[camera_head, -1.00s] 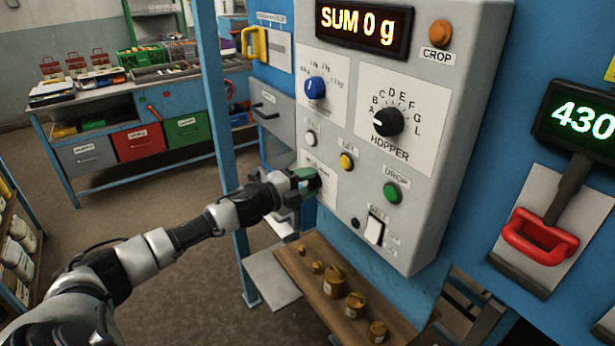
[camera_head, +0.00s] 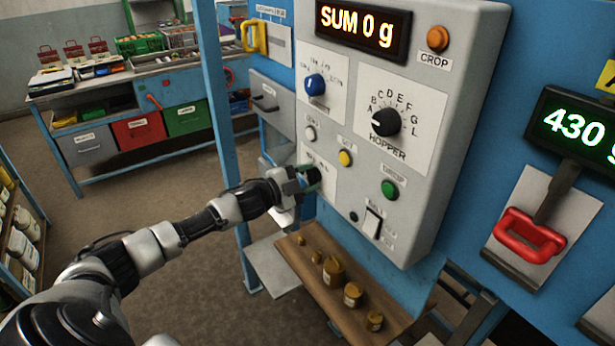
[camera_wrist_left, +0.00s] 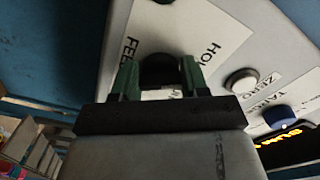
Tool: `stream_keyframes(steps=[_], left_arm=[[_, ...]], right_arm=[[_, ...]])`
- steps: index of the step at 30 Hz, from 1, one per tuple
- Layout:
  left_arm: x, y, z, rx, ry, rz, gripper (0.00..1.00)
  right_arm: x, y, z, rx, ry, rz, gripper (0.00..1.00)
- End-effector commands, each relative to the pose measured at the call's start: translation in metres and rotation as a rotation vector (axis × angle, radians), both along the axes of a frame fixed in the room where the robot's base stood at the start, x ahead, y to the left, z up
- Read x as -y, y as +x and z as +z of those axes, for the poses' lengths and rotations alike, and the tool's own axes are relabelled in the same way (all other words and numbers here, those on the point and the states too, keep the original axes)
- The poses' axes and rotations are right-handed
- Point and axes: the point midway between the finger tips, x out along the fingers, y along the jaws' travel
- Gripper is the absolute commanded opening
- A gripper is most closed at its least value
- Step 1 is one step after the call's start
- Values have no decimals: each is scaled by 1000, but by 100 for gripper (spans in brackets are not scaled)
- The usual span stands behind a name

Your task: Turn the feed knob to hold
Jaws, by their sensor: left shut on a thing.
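The feed knob (camera_wrist_left: 160,70) is a black round knob on a white plate low on the grey panel (camera_head: 440,195). In the left wrist view it sits between the green fingers of my left gripper (camera_wrist_left: 159,78), with the words FEED and HOL partly readable on the plate. My left gripper is shut on this knob. In the head view my left gripper (camera_head: 309,180) is at the lower left of the panel and largely hides the knob. The knob's pointer cannot be seen. My right gripper is not in view.
The black hopper knob (camera_head: 386,122), blue knob (camera_head: 315,85), yellow button (camera_head: 345,158), green button (camera_head: 389,190) and white switch (camera_head: 372,223) are on the same panel. Several brass weights (camera_head: 333,270) stand on a wooden shelf (camera_head: 300,285) below.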

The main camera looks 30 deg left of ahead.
Motion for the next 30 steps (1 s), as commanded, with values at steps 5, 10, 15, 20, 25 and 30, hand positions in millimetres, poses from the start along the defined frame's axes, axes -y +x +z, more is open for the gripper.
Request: stream_keyframes(steps=[5, 10, 15, 20, 25, 30], left_arm=[[0, 0, -2, -4, -5, 0, 21], [0, 0, -2, -4, -5, 0, 55], [0, 0, -1, -3, -3, 0, 70], [0, 0, -1, -2, -3, 1, 70], [-4, -8, -4, -4, -1, 2, 70], [-14, -33, -7, -6, 0, 0, 70]], right_arm=[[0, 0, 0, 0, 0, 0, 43], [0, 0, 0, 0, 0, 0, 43], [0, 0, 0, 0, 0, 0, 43], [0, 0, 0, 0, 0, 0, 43], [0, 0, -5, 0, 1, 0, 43], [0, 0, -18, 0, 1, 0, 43]])
